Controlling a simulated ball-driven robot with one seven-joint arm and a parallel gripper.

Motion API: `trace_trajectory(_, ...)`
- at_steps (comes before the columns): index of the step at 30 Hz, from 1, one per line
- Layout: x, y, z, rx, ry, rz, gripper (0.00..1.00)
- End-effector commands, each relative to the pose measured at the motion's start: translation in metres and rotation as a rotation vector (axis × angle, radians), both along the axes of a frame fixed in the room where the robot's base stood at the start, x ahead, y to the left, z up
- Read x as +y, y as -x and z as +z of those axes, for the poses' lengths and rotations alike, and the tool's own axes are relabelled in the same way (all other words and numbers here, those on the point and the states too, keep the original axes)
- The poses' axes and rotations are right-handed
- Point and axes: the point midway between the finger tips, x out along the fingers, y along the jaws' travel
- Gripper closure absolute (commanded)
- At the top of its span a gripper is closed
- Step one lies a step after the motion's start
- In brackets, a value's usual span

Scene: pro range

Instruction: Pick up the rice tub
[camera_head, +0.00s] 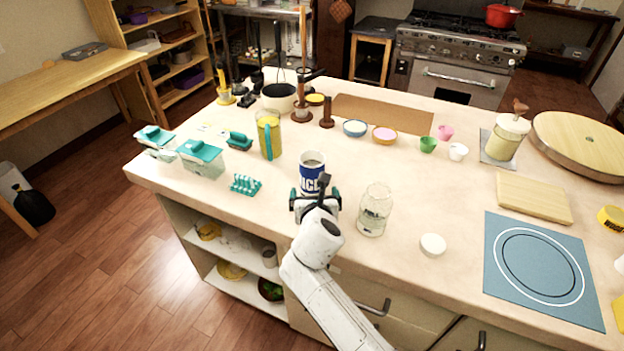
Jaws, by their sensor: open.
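The rice tub (312,172) is a blue and white cylinder with white lettering that ends in "ICE". It stands upright on the counter near the front edge, and its top looks open. My gripper (315,198) is at the near side of the tub's lower part, with its dark and teal fingers apart on either side. My wrist hides the tub's base. I cannot tell whether the fingers touch it.
A clear glass jar (374,212) stands close to the right of my gripper, with a white lid (433,245) beyond it. A small teal rack (246,185) lies to the left. A yellow container with a teal handle (269,136) stands behind left. The counter behind the tub is fairly clear.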

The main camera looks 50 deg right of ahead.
Motion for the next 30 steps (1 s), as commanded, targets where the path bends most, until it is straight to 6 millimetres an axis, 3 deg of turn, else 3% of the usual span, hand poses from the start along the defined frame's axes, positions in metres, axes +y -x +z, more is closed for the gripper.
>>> trace_trajectory(16,-0.029,-0.036,-0.026,-0.002,0.001,0.001,0.03)
trace_trajectory(26,-0.033,-0.040,-0.028,-0.001,0.000,0.002,0.03)
trace_trajectory(30,-0.033,-0.040,-0.028,-0.001,0.000,0.002,0.15)
